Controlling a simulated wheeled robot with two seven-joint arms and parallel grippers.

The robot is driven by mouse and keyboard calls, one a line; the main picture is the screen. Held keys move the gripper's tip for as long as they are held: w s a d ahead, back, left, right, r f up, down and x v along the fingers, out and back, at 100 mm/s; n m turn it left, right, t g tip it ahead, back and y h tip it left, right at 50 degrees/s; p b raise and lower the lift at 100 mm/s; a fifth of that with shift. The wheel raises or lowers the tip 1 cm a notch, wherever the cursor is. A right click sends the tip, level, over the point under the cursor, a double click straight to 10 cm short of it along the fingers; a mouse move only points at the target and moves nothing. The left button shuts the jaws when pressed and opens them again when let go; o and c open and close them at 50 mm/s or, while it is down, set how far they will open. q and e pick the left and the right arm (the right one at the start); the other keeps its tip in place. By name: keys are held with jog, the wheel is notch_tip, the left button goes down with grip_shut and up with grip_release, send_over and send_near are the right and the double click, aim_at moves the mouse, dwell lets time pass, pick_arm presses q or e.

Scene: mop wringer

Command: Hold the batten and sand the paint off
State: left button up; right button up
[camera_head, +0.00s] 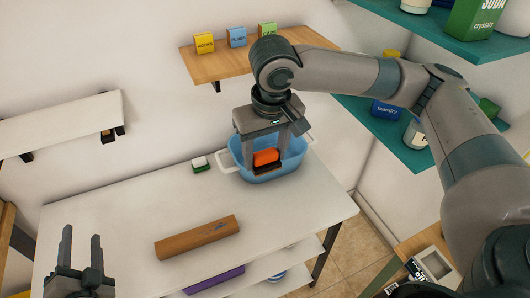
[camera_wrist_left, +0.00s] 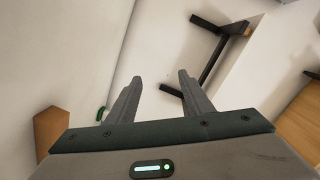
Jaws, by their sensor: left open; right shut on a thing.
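The batten (camera_head: 197,237) is a brown wooden bar lying on the white table, with a faint darker mark near its right end. What looks like its end shows at the lower left of the left wrist view (camera_wrist_left: 50,132). My right gripper (camera_head: 266,152) is shut on an orange sanding block (camera_head: 266,157) with a dark underside. It holds the block at the blue tub (camera_head: 248,173); I cannot tell whether the block is inside or above it. My left gripper (camera_head: 81,245) is open and empty, left of the batten and apart from it; its fingers also show in the left wrist view (camera_wrist_left: 160,90).
A small green-and-white sponge-like item (camera_head: 200,164) sits left of the tub. A wooden shelf (camera_head: 215,65) with small boxes hangs above, and teal shelves (camera_head: 385,135) stand at right. The table (camera_head: 110,215) is clear around the batten.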

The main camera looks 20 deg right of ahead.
pick_arm(q)
jog(key=w+d+r+m+t+h, duration=0.35)
jog(key=d+r+m+h, duration=0.55)
jog(key=r+m, duration=0.3)
jog(key=s+d+f+m+g+h, duration=0.25)
jog(key=d+m+g+h, duration=0.65)
jog(key=m, duration=0.8)
notch_tip(320, 180, down, 8)
jog(key=m+g+y, duration=0.2)
jog(key=m+g, duration=0.6)
jog(key=m, duration=0.1)
jog(key=a+f+m+g+y, duration=0.1)
jog(key=a+f+y, duration=0.1)
jog(key=a+f, duration=0.1)
jog(key=a+f+m+g+y, duration=0.1)
jog(key=a+f+m+y, duration=0.1)
jog(key=a+f, duration=0.1)
jog(key=s+a+f+m+g+y, duration=0.1)
jog(key=a+f+y, duration=0.2)
jog(key=a, duration=0.2)
jog(key=shift+f+m, duration=0.25)
jog(key=shift+m, duration=0.05)
